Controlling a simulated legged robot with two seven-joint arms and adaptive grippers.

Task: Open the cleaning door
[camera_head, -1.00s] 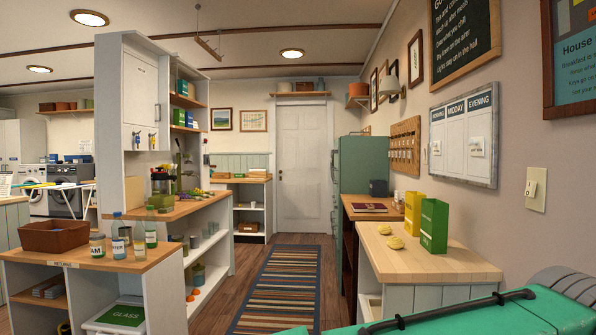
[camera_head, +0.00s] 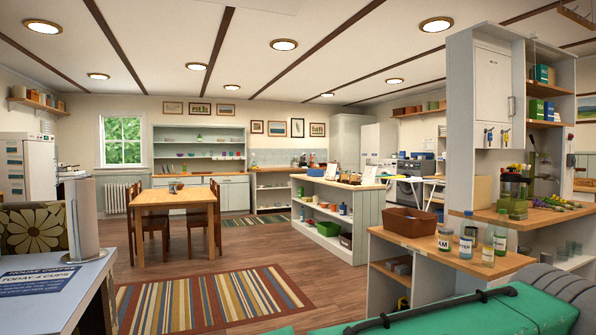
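A white cabinet door (camera_head: 492,95) is in the upper part of the tall white shelf unit at the right of the head view. It looks shut and has a slim upright handle at its right edge. A small label on it is too small to read, so I cannot tell if it is the cleaning door. Keys (camera_head: 488,138) hang just below it. Neither of my grippers is in view.
A wooden-topped counter (camera_head: 420,240) with a brown bin (camera_head: 410,222) and jars (camera_head: 444,240) stands before the unit. A dining table (camera_head: 172,197), chairs and an island (camera_head: 335,190) stand farther back. Striped rugs lie on the floor, with open floor between.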

